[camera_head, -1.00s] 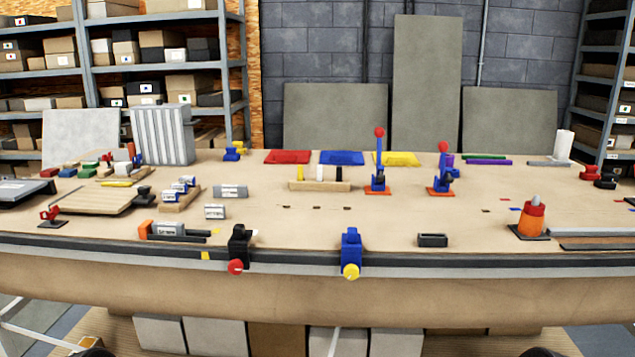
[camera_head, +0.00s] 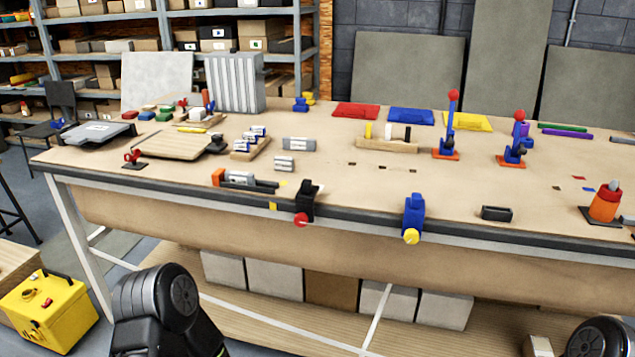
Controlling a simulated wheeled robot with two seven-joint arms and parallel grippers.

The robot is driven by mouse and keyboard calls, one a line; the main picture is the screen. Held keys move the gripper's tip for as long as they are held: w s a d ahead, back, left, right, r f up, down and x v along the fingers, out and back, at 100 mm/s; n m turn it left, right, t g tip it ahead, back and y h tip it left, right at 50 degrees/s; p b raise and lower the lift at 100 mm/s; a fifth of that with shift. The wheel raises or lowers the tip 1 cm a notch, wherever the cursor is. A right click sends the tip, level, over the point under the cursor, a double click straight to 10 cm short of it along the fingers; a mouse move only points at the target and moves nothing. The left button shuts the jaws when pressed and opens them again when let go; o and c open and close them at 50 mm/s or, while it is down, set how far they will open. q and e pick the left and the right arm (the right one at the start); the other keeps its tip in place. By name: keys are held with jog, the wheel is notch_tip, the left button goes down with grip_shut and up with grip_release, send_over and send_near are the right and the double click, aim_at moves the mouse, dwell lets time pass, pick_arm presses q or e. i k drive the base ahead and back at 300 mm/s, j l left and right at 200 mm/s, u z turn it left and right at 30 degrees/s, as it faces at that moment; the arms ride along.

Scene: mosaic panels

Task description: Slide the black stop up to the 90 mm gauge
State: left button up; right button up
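The black stop (camera_head: 307,202) with a red knob (camera_head: 301,220) sits clamped on the table's front edge. To its left, a grey labelled gauge block (camera_head: 238,178) lies against an orange end piece (camera_head: 218,177), beside dark bars (camera_head: 266,186). A gap shows between this gauge and the black stop. Other grey labelled blocks lie behind: a longer one (camera_head: 299,144), a shorter one (camera_head: 284,162) and several on a wooden rack (camera_head: 240,155). The labels are too small to read, so I cannot tell which is 90 mm. Neither gripper is in view; only parts of my arms show at the bottom.
A blue stop (camera_head: 414,214) with a yellow knob stands on the same edge, farther right. A small black block (camera_head: 496,213) lies right of it. Toggle clamps (camera_head: 447,145) stand farther back. The wooden tabletop (camera_head: 345,190) between the stops is clear. A yellow case (camera_head: 45,308) stands lower left.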

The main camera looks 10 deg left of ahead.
aim_at(304, 197)
jog(key=i+l+z, duration=0.1)
jog(key=i, duration=0.3)
jog(key=i+l, duration=0.15)
jog(key=i, duration=0.25)
jog(key=l+z, duration=0.05)
